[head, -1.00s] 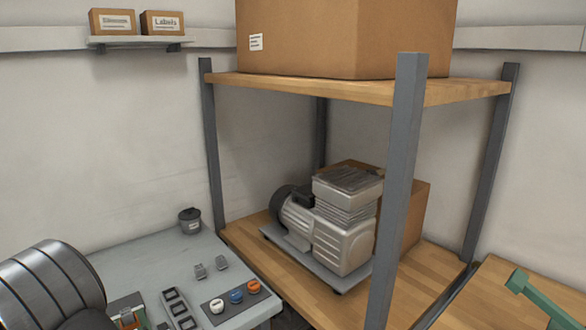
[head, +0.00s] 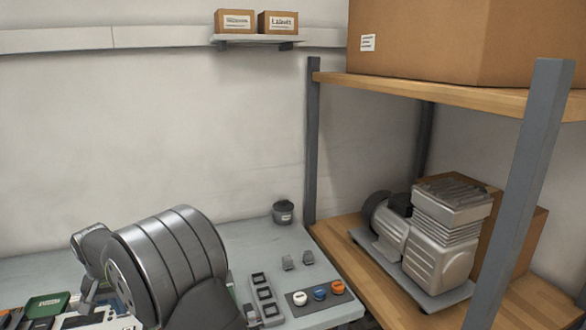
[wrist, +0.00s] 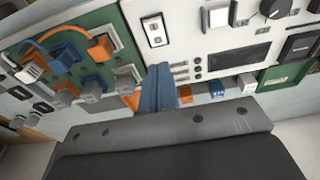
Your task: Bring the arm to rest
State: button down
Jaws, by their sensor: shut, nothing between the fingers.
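My gripper (wrist: 160,85) shows in the wrist view as a dark body along the bottom with narrow blue fingers together at its front edge. The fingers are shut and nothing is seen between them. They point toward a panel (wrist: 200,50) with white and green sections, and I cannot tell whether they touch it. In the head view, grey metal parts of my arm stand over the left of the grey bench (head: 255,240); the fingers cannot be made out there.
The panel carries blue and orange connectors and black knobs (wrist: 275,8). A compressor (head: 435,240) stands on the wooden shelf at right, behind a grey post (head: 525,190). Coloured caps (head: 320,293), dark frames (head: 262,292) and a dark pot (head: 283,212) are on the bench.

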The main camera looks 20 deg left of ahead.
jog(key=w+d+r+m, duration=0.4)
jog(key=w+d+m, duration=0.2)
jog(key=w, duration=0.1)
jog(key=w+d+r+m+h, duration=0.1)
jog(key=w+d+r+m, duration=0.3)
jog(key=w+d+m, duration=0.2)
jog(key=shift+w+d+r+m+g, duration=0.25)
jog(key=shift+w+d+m+g, duration=0.15)
jog(key=shift+d+m, duration=0.3)
jog(key=shift+a, duration=0.1)
jog(key=c, duration=2)
grip_release()
jog(key=o, duration=2)
jog(key=w+d+m, duration=0.4)
jog(key=w+d, duration=0.2)
jog(key=d, duration=0.5)
jog(key=shift+w+d+f+m, duration=0.2)
jog(key=shift+w+d+m, duration=0.05)
jog(key=shift+w+m, duration=0.1)
notch_tip(320, 180, down, 10)
jog(key=shift+r, duration=0.1)
jog(key=shift+r, duration=0.1)
notch_tip(320, 180, up, 10)
